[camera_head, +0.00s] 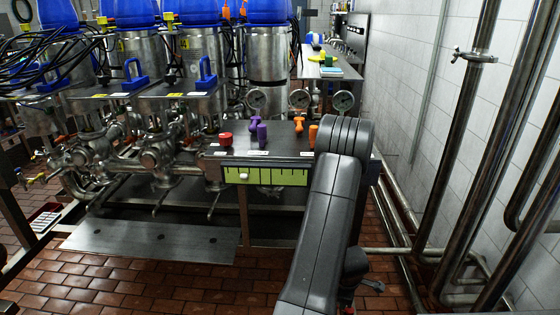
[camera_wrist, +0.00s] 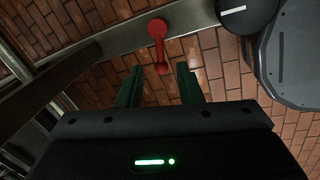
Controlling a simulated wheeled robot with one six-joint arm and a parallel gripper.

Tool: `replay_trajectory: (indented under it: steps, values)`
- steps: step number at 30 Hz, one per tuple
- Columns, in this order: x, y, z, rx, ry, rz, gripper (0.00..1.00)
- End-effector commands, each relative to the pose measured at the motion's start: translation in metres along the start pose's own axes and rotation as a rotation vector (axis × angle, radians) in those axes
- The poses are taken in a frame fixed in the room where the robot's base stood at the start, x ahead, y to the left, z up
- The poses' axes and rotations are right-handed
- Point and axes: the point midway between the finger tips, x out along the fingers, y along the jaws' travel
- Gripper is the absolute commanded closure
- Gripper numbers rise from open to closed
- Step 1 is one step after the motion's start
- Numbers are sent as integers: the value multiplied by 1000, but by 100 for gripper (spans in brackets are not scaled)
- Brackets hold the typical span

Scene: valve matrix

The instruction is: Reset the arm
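My arm (camera_head: 335,215) rises in the front right of the head view, its upper end bent over in front of the bench. My gripper (camera_wrist: 160,68) shows in the wrist view with its two dark green fingers apart. No object is held between them. A red handle (camera_wrist: 158,38) with a round head lies beyond the fingertips, its narrow end pointing into the gap between them. It sits at a grey metal beam (camera_wrist: 118,38). The head view does not clearly show the fingers.
A steel bench (camera_head: 270,140) carries a red knob (camera_head: 225,139), purple and orange handles, and gauges behind. Valves and blue-topped tanks stand left. Vertical pipes (camera_head: 470,110) line the right wall. Brick floor (camera_head: 180,285) is open at front left; a metal plate (camera_head: 150,242) lies there.

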Motion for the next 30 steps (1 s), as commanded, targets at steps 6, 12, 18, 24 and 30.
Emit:
replay_trajectory:
  steps: [6,12,18,24,30]
  values:
    - [42,-1,0,0,0,-1,67]
    - [70,0,0,15,-3,2,67]
    - [66,4,-1,124,-25,3,67]
    - [68,6,-1,208,-41,2,67]
    - [67,9,0,282,-55,1,67]
